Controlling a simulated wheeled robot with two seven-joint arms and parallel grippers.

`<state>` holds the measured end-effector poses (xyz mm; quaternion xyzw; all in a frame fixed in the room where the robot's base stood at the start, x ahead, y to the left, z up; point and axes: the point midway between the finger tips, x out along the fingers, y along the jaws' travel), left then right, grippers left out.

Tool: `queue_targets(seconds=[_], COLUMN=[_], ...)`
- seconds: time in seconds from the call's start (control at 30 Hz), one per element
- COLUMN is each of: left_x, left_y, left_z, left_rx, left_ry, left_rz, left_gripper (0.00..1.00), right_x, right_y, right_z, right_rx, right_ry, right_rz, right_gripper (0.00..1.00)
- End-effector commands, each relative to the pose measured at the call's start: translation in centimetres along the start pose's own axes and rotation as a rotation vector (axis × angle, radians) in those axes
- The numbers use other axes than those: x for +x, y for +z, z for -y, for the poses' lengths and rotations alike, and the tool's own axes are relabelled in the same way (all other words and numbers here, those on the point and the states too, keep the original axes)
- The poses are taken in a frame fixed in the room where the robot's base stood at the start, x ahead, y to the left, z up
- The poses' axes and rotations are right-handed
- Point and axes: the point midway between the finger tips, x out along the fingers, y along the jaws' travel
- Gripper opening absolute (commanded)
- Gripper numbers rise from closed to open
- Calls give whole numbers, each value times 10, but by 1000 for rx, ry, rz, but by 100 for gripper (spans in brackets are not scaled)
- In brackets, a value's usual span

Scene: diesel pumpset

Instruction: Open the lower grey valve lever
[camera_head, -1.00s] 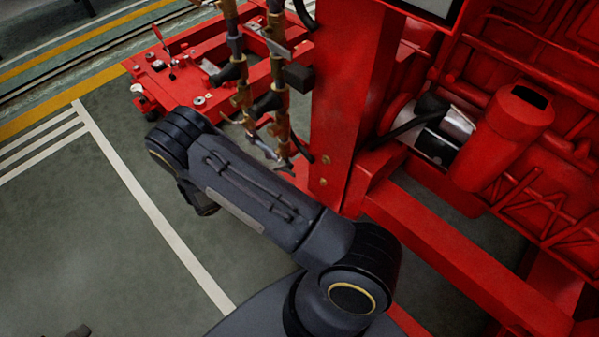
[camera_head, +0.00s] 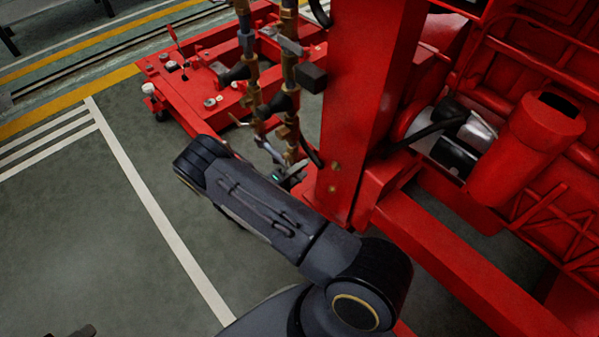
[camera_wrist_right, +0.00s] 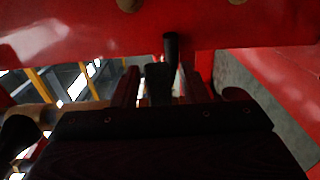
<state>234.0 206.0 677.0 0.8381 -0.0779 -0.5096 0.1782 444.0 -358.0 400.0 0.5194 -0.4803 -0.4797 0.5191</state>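Two brass pipes with valves hang left of the red post in the head view. A thin grey lever (camera_head: 271,150) shows low on the left pipe, just above my right gripper (camera_head: 287,179). The gripper is mostly hidden behind my right forearm. In the right wrist view the two fingers of my right gripper (camera_wrist_right: 162,78) stand apart. A dark block (camera_wrist_right: 158,84) and a black rod (camera_wrist_right: 171,48) show between them. I cannot tell whether either is part of the lever, or whether anything is touched. A dark piece at the bottom left edge of the head view may be my left gripper.
The red post (camera_head: 360,110) stands close right of the pipes, with a red beam (camera_head: 460,265) running along the floor. Another grey lever (camera_head: 290,46) sits higher on the right pipe. A red base (camera_head: 205,75) lies behind. The green floor (camera_head: 80,235) at left is clear.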

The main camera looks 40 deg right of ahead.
Motion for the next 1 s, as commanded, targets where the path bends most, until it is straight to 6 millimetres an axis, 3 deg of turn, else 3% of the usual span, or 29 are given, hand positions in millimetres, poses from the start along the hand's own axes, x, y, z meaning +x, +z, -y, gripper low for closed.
queue_targets(seconds=[0.2, 0.5, 1.0], left_x=[0, 0, 8], left_y=[0, 0, 4], left_z=[0, 0, 4], left_rx=[0, 0, 0], left_ry=[0, 0, 0], left_rz=[0, 0, 0], left_gripper=[36, 36, 36], right_x=[0, 0, 0], right_y=[0, 0, 0], right_z=[0, 0, 7], right_rx=[0, 0, 60], right_ry=[0, 0, 0], right_rz=[1, 1, 0], right_gripper=[37, 0, 0])
